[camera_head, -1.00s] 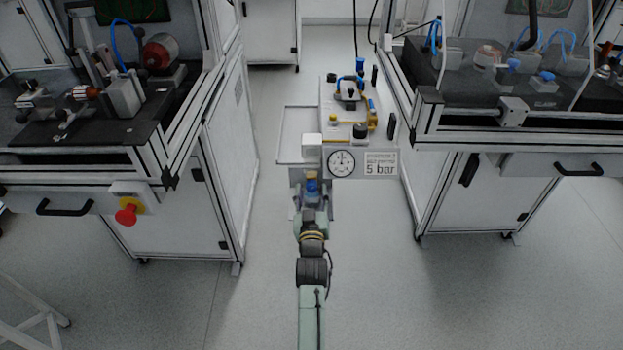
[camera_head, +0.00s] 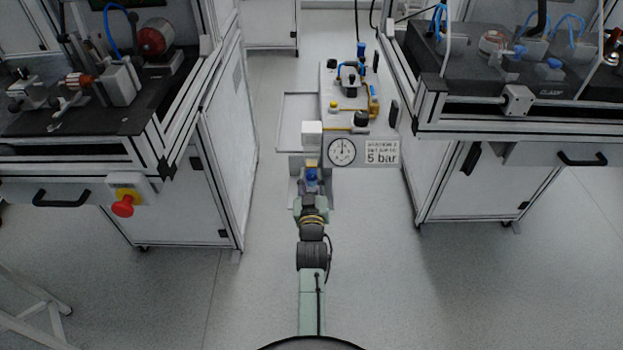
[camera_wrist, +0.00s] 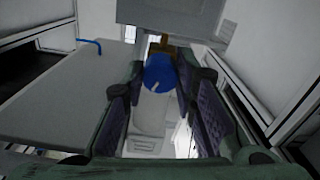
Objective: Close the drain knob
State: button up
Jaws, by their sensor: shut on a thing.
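The drain knob (camera_wrist: 158,72) is a blue round cap with a pale mark on its face, in the wrist view. It sits on a brass-coloured fitting below a grey block. My gripper (camera_wrist: 160,80) has one finger on each side of the knob and is shut on it. In the head view the blue knob (camera_head: 312,174) shows just beyond my gripper (camera_head: 312,192), under the front of the test unit. The far side of the knob and the exact finger contact are hidden.
A pressure gauge (camera_head: 341,152) and a "5 bar" sign (camera_head: 382,152) are on the unit's front. A pale tray (camera_head: 284,122) is at its left. Framed benches stand left (camera_head: 190,190) and right (camera_head: 470,190), the left with a red stop button (camera_head: 122,205). Floor between is clear.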

grip_shut()
jog(key=shift+m, duration=1.5)
jog(key=shift+r, duration=0.1)
jog(key=o, duration=0.9)
grip_release()
jog(key=shift+c, duration=0.2)
